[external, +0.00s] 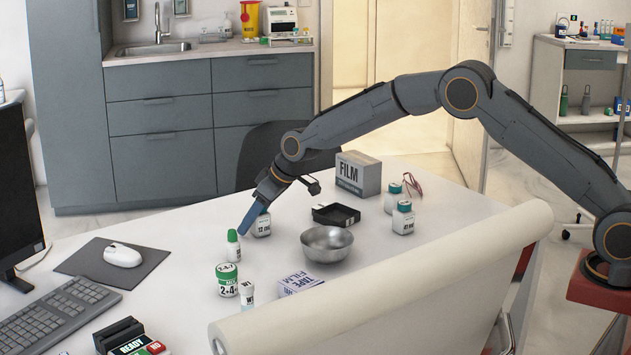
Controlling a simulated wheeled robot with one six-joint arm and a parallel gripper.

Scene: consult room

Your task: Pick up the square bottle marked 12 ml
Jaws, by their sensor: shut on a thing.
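The square bottle marked 12 ml (262,227) is white with a dark label and stands near the far edge of the white table (375,283). My gripper (252,213) points down at this bottle from above. Its blue finger covers the left side of the bottle's top. The jaws are shut on the bottle, whose cap is mostly hidden by the gripper. The bottle looks upright and on or very near the table; I cannot tell if there is a gap beneath it.
A green-capped bottle (233,248) stands close at left. A metal bowl (327,246), black tray (336,215) and FILM box (358,175) are to the right. Two similar teal-capped bottles (403,218) (393,199) stand farther right. A 2+4 jar (227,281) is in front.

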